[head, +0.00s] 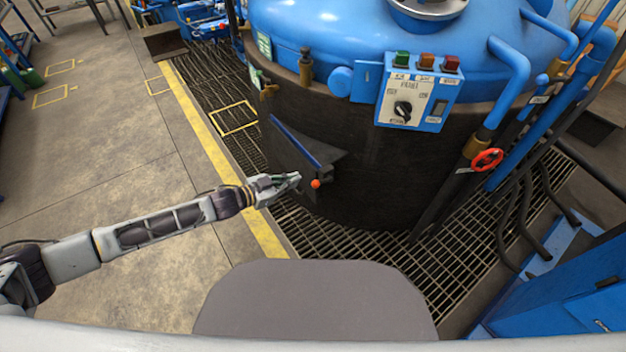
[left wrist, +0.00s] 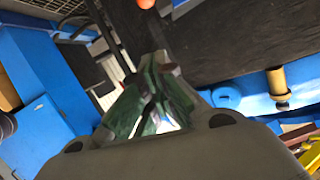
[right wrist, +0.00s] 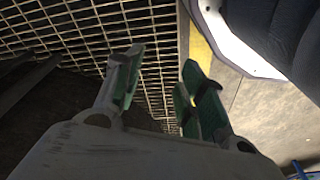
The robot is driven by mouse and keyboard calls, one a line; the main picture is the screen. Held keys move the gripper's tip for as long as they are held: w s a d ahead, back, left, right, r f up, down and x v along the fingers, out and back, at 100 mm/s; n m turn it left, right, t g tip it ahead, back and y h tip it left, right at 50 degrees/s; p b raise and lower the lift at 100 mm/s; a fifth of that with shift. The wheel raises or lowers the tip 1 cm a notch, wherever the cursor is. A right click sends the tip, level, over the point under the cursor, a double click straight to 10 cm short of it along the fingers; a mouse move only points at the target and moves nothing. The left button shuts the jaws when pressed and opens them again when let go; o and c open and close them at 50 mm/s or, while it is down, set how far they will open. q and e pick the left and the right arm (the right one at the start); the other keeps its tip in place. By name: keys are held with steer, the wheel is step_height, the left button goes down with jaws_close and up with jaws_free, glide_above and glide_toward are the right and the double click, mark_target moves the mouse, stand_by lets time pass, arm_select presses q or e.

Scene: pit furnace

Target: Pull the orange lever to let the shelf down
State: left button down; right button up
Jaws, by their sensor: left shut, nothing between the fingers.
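The orange lever knob (head: 315,184) sticks out low on the front of the dark furnace wall, just below the shelf. It also shows at the top edge of the left wrist view (left wrist: 146,4). The shelf (head: 290,150) is a dark plate with a blue edge on the furnace side, with a dark bracket beside it. My left gripper (head: 297,181) is shut and empty, its tips just left of the knob with a small gap in the picture. My right gripper (right wrist: 160,72) is open and empty above the floor grating, outside the head view.
The large blue-topped furnace (head: 370,175) carries a control panel (head: 418,98) with a knob and buttons. Blue pipes and a red valve wheel (head: 487,159) are at its right. Floor grating (head: 345,245) surrounds it. The concrete floor at left is open.

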arm_select(q)
steer(key=b, duration=0.4)
glide_above(323, 181)
steer(key=s+a, duration=0.3)
steer(key=a, duration=0.1)
steer(key=shift+f, duration=3.45)
steer(key=shift+s+d, duration=0.15)
steer(key=shift+d, duration=0.1)
arm_select(e)
step_height(323, 181, up, 8)
steer(key=a, duration=0.1)
steer(key=shift+w+a+f+y, duration=0.2)
steer(key=shift+a+y, duration=0.1)
steer(key=shift+a, duration=0.05)
arm_select(q)
steer(key=shift+s+f, duration=0.1)
steer(key=shift+f, duration=0.05)
arm_select(e)
steer(key=shift+w+f+t, duration=0.1)
steer(key=shift+w+t, duration=0.1)
steer(key=shift+t, duration=0.1)
